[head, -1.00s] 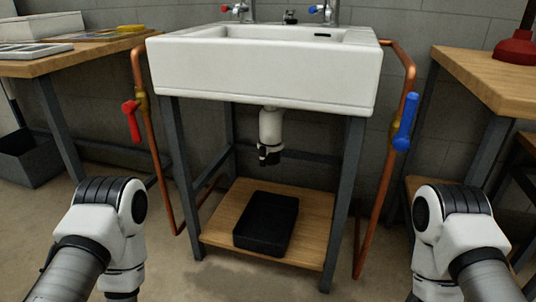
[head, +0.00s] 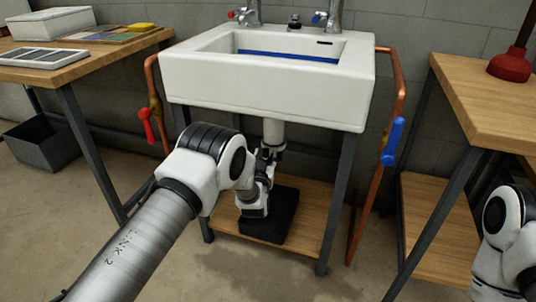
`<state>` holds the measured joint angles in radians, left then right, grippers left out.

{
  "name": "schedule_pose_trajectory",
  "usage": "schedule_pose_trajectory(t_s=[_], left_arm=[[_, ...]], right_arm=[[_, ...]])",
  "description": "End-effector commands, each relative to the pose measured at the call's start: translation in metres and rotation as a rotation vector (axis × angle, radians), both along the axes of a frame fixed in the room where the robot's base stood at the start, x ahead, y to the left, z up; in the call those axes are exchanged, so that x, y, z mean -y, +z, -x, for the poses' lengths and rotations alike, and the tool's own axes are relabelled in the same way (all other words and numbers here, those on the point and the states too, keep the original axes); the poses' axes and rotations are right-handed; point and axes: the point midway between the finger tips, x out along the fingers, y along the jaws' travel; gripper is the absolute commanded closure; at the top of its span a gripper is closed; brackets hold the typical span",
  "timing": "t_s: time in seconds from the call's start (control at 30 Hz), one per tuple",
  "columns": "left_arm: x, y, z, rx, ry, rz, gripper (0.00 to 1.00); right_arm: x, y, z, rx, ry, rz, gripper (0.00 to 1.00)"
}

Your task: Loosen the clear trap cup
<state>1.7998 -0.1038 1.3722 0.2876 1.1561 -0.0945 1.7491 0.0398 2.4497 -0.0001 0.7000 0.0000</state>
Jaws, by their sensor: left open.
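The drain trap (head: 273,132) hangs under the white sink (head: 262,88). Its upper white part shows, but its lower end is mostly hidden behind my left arm and gripper, so I cannot make out the clear cup. My left gripper (head: 268,158) is open under the sink, at the lower end of the trap. I cannot tell whether its fingers are around the cup or beside it, or touching it. My right arm is at the right edge, and its gripper is out of view.
A black tray (head: 286,212) sits on the wooden shelf (head: 312,213) below. A red-handled valve (head: 146,125) is on the left copper pipe and a blue-handled valve (head: 392,142) on the right one. Workbenches stand at both sides, with a plunger (head: 510,64) on the right one.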

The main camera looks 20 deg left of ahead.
Motion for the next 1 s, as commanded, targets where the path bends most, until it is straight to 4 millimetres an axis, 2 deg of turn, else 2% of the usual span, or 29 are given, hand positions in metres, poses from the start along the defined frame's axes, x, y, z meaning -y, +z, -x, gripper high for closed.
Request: schedule_pose_trajectory(t_s=[0.03, 0.13, 0.4, 0.47, 0.53, 0.57, 1.0], left_arm=[[-0.002, -0.004, -0.009, 0.003, 0.001, 0.001, 0.53], [-0.004, -0.003, -0.020, 0.001, 0.001, 0.001, 0.53], [-0.005, -0.001, -0.025, -0.003, 0.001, 0.000, 0.53], [-0.005, -0.001, -0.024, -0.002, 0.001, 0.000, 0.70], [-0.004, -0.001, -0.024, -0.002, 0.001, 0.000, 0.95], [-0.004, -0.001, -0.024, -0.002, 0.001, 0.000, 1.00], [-0.008, -0.001, -0.024, -0.004, -0.034, -0.001, 1.00]], right_arm=[[0.000, -0.008, 0.000, 0.000, 0.000, 0.000, 0.60], [0.000, -0.011, 0.000, 0.000, 0.000, 0.000, 0.60], [0.000, -0.010, 0.000, 0.001, 0.000, 0.000, 0.60], [0.000, -0.010, 0.000, 0.001, 0.000, 0.000, 0.60], [0.000, -0.010, 0.000, 0.001, 0.000, 0.000, 0.60], [0.000, -0.010, 0.000, 0.001, 0.000, 0.000, 0.60], [0.000, -0.009, 0.000, 0.001, 0.000, 0.000, 0.60]])
